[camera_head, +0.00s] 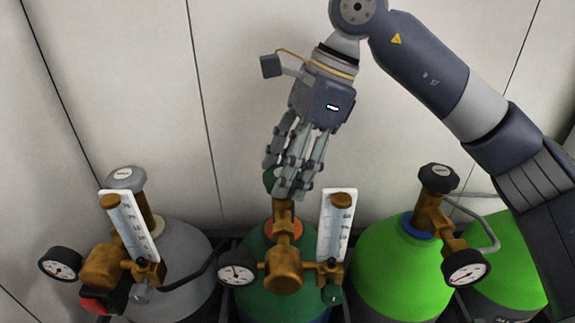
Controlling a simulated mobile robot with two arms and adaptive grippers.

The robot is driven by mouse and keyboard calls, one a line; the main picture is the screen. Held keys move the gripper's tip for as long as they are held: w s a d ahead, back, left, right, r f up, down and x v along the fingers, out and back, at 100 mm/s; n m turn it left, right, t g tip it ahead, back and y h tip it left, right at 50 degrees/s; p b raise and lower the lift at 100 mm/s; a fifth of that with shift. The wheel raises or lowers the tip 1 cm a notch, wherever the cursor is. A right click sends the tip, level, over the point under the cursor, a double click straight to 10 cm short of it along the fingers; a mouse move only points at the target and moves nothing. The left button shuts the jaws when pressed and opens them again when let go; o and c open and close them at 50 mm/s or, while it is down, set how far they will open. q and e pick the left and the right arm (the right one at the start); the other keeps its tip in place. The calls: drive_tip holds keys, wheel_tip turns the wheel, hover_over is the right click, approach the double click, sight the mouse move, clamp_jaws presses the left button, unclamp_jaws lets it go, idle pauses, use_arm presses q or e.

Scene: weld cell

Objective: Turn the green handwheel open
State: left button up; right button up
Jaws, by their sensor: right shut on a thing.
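The green handwheel (269,181) tops the brass valve of the dark green cylinder (257,262) in the middle. Only its left edge shows; my fingers hide the rest. My right gripper (289,185) comes down from above and is shut on the green handwheel. The brass regulator (284,264) below it carries a round gauge (237,269) on its left and a white flow tube (336,222) on its right. My left gripper is not in view.
A grey cylinder (190,250) with a grey handwheel (125,179) and regulator stands at left. A bright green cylinder (390,268) with a black handwheel (438,178) stands at right, another beside it. A pale panelled wall (120,80) is behind.

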drive_tip(key=n, duration=0.2)
drive_tip(key=n+g+p, duration=0.1)
drive_tip(key=n, duration=0.1)
drive_tip(key=shift+w+a+r+n+g+h+p, duration=0.1)
drive_tip(key=shift+r+n+g+h+p, duration=0.05)
drive_tip(key=shift+n+g+h+p, duration=0.2)
drive_tip(key=shift+w+a+n+g+h+p, duration=0.1)
drive_tip(key=shift+n+g+h+p, duration=0.5)
drive_tip(key=shift+n, duration=1.15)
drive_tip(key=o, duration=1.1)
drive_tip(key=shift+c, duration=0.2)
drive_tip(key=v, duration=1.1)
drive_tip(key=shift+r, duration=0.4)
